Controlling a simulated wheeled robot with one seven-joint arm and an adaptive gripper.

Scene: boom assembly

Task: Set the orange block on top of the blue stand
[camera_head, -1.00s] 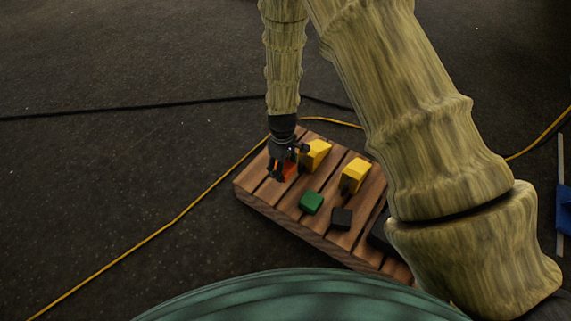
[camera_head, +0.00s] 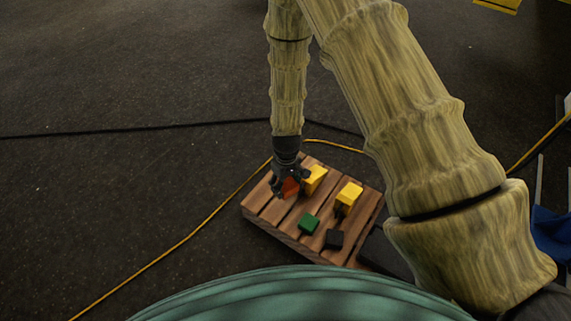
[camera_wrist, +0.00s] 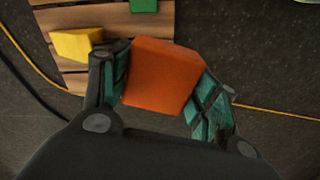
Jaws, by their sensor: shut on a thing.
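The orange block (camera_head: 291,187) is between the fingers of my gripper (camera_head: 285,190), over the far left part of a wooden pallet. In the wrist view the orange block (camera_wrist: 163,77) fills the space between the two green-padded fingers of my gripper (camera_wrist: 165,72), which are shut on it. The block looks raised a little off the slats. A dark blue thing (camera_head: 552,233) is cut off by the right edge of the head view; I cannot tell whether it is the blue stand.
A yellow cable (camera_head: 200,225) and a black cable (camera_head: 130,130) lie on the dark floor. The floor to the left is mostly clear.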

